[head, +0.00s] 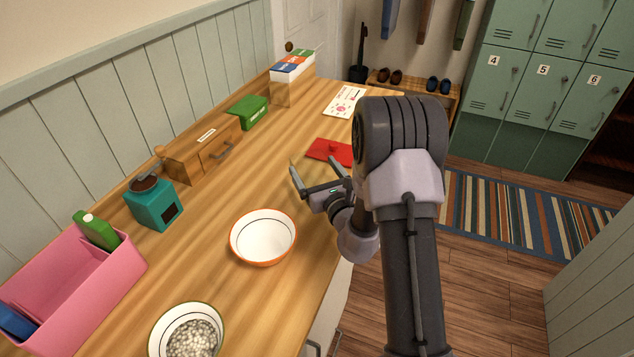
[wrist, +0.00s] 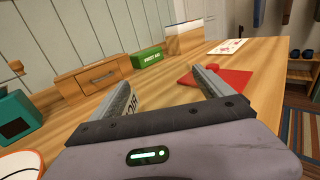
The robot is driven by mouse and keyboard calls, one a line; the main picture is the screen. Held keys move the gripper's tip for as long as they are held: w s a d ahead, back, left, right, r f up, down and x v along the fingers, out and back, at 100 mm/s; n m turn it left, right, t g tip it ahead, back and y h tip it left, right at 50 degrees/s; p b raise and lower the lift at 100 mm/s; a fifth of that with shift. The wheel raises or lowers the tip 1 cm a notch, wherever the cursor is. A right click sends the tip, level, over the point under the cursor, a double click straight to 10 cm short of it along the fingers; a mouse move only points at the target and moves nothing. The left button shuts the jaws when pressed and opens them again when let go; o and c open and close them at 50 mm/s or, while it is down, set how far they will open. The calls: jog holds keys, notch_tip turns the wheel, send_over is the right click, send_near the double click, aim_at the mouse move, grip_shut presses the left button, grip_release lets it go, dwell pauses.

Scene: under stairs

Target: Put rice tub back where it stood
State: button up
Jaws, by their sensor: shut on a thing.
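My gripper (head: 322,180) reaches over the wooden counter, its fingers spread wide. In the wrist view its fingers (wrist: 167,92) point forward, and dark lettering (wrist: 131,103) shows on a pale surface along the inside of the left finger. This looks like the label of the rice tub, held between the fingers. The tub's body is hard to make out, as the counter's wood shows between the fingers. I cannot tell whether it touches the counter.
A red cloth-like item (head: 328,151) lies just beyond my gripper. An orange-rimmed bowl (head: 263,237) and a bowl of white grains (head: 192,337) stand nearer. A teal grinder (head: 152,205), wooden drawer box (head: 187,163), green first-aid box (head: 249,111) and pink caddy (head: 85,290) line the wall side.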

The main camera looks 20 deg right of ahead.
jog(key=shift+f, duration=0.85)
